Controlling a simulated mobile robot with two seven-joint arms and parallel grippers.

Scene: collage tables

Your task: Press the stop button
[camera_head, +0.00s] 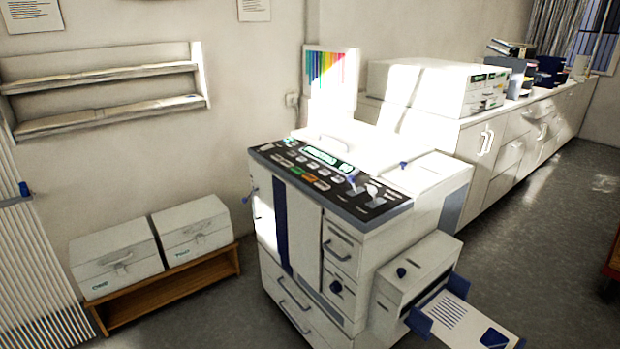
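A white copier-like machine (370,255) stands in the middle of the camera_head view. Its dark control panel (378,206) slopes along the top front, with a lit green display (328,159) and rows of small buttons. Among the mostly grey buttons are a green button (296,171) and an orange-red button (309,178) side by side. The labels are too small to read, so I cannot tell for certain which is the stop button. Neither of my grippers is in view, and nothing touches the panel.
An output tray (465,318) with a printed sheet juts from the machine's lower right. Two white boxes (118,262) sit on a low wooden bench (175,285) at left. A long white cabinet (515,150) lines the back right. Grey floor (560,240) is open at right.

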